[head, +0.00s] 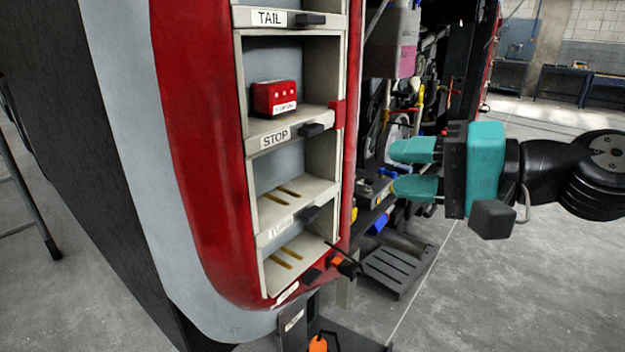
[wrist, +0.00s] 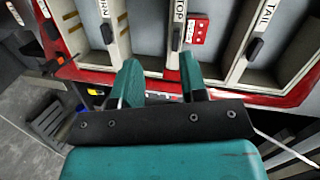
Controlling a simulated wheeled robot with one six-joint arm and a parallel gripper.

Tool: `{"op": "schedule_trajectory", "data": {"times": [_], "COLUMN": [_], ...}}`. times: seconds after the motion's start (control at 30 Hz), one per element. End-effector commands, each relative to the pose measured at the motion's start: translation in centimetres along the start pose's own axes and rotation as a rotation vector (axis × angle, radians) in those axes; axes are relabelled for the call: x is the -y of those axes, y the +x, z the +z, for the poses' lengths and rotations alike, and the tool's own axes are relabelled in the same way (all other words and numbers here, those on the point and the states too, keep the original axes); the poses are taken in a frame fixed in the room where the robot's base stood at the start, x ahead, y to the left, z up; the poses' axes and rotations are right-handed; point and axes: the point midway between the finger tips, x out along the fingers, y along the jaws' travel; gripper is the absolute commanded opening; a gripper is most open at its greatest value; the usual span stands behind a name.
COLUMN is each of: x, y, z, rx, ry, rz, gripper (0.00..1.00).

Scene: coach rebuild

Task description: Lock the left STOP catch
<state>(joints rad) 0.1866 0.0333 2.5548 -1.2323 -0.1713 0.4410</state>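The STOP shelf (head: 262,134) is a pale ledge with a STOP label. A dark catch (head: 312,129) sits on its front edge; it also shows in the wrist view (wrist: 176,41). A red lamp unit (head: 275,97) with a white label stands in the compartment above that ledge, and shows in the wrist view (wrist: 197,29). A small red block (head: 339,112) is on the frame at the right end of the ledge. My gripper (head: 398,168), with teal fingers, is to the right of the rack, apart from it. Its fingers are spread and empty; in the wrist view they point toward the STOP ledge.
The TAIL ledge (head: 268,17) is above, with its own dark catch (head: 311,19). Below are two empty compartments with yellow strips. The red curved coach shell (head: 205,150) borders the rack. Cluttered equipment lies behind my gripper. Open concrete floor (head: 500,290) is at lower right.

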Motion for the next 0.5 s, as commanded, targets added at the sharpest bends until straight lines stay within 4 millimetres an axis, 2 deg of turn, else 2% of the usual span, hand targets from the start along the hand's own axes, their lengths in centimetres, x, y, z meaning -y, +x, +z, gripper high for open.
{"op": "schedule_trajectory", "data": {"times": [0.03, 0.2, 0.37, 0.5], "x": [-1.5, -1.1, -0.1, 0.4], "y": [0.0, -0.8, -0.2, 1.1], "z": [-1.2, -3.8, -4.3, -4.5], "rx": [-0.057, -0.156, -0.161, -0.16], "ry": [0.064, 0.181, 0.197, 0.198], "rz": [-0.055, -0.167, -0.184, -0.18], "gripper": [0.39, 0.39, 0.39, 0.39]}}
